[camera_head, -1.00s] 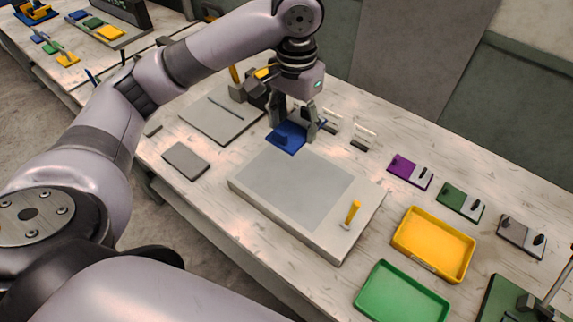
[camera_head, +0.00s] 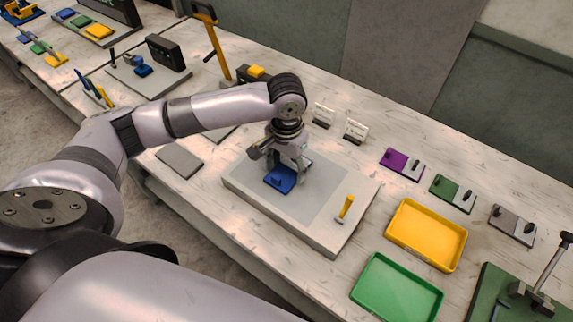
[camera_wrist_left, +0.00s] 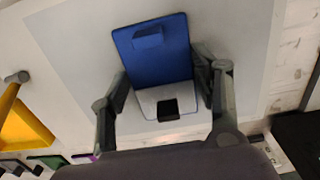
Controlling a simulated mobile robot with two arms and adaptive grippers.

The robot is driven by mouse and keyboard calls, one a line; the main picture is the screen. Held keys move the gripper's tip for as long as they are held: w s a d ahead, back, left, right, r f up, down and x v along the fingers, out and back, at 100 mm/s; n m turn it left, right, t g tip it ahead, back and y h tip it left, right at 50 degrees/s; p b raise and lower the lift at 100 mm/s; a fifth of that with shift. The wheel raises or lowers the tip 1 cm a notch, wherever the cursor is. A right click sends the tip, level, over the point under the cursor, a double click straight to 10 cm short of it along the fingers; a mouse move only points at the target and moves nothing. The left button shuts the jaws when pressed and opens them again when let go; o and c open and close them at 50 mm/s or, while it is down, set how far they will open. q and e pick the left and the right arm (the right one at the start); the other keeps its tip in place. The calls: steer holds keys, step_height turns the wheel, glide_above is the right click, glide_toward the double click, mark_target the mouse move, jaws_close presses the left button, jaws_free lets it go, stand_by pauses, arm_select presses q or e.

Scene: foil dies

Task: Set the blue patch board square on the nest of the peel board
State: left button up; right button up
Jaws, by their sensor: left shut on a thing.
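The blue patch board (camera_head: 280,179) is held by my left gripper (camera_head: 287,168) over the grey nest (camera_head: 308,206) of the peel board (camera_head: 333,240). In the left wrist view the patch board (camera_wrist_left: 158,60) has a blue part with a raised blue block and a light grey end with a dark square. The left gripper's fingers (camera_wrist_left: 162,82) are shut on its two sides. The board looks turned a little against the nest's edges, and I cannot tell whether it touches the surface. My right gripper is not in view.
A yellow-handled tool (camera_head: 346,208) stands on the peel board's right end. A yellow tray (camera_head: 461,252) and a green tray (camera_head: 434,306) lie to the right. Purple (camera_head: 394,162), green (camera_head: 445,188) and grey (camera_head: 506,220) boards lie behind them. A grey plate (camera_head: 180,161) lies left.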

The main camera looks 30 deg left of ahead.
arm_select(q)
steer(key=o, duration=1.2)
steer(key=shift+c, duration=0.2)
